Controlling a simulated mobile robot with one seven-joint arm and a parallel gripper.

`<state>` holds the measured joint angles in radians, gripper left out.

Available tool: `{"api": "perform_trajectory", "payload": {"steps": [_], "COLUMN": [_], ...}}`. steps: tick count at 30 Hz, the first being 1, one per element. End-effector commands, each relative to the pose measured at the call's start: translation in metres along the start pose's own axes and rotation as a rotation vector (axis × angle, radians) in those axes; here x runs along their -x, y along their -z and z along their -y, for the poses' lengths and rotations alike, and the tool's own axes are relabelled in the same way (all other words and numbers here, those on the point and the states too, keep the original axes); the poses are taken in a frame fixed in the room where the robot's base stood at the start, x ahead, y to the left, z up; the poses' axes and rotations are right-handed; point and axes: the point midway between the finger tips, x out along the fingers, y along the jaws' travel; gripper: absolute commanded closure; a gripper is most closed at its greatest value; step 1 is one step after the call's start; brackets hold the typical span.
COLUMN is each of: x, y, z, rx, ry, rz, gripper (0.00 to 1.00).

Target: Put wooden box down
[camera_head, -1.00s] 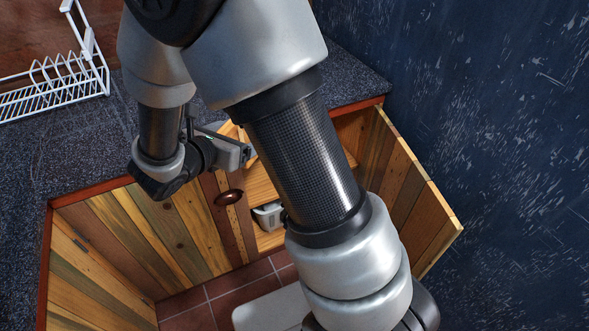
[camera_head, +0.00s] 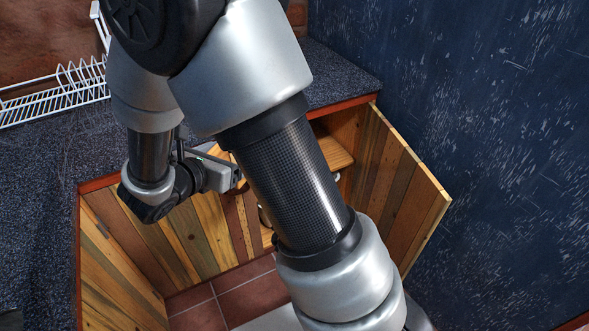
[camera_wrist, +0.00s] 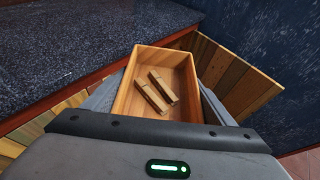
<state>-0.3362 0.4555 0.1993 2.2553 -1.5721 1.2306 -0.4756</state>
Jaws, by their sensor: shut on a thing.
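The wooden box (camera_wrist: 193,74) is an open-topped tray with low walls, seen in the wrist view. Two small wooden pieces (camera_wrist: 157,90) lie inside it. My gripper (camera_wrist: 158,97) is shut on the near part of the box, with a grey finger along each side. In the head view my gripper (camera_head: 222,175) is in front of the open cabinet, close to the counter's front edge. There the box is mostly hidden behind my arm.
A dark speckled counter (camera_head: 60,155) with a red-brown edge is at left, bearing a white wire rack (camera_head: 55,100). An open plank cabinet door (camera_head: 400,190) stands at right beside the dark blue wall (camera_head: 480,120). A wooden shelf (camera_head: 335,152) shows inside the cabinet. Tiled floor (camera_head: 235,300) lies below.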

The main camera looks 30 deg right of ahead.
Motion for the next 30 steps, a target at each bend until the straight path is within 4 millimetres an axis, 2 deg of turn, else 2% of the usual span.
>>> {"api": "perform_trajectory", "payload": {"steps": [1, 3, 10, 12, 30], "x": [0.000, -0.007, -0.019, -0.015, -0.016], "y": [0.000, 0.017, 0.047, 0.040, 0.039], "z": [0.000, 0.000, 0.000, -0.001, 0.000], "rx": [0.000, 0.000, 0.000, 0.004, 0.002], "ry": [0.000, 0.001, 0.000, -0.003, -0.001], "rz": [0.001, 0.001, 0.001, 0.001, 0.002], "gripper": [0.47, 0.47, 0.47, 0.47, 0.47]}}
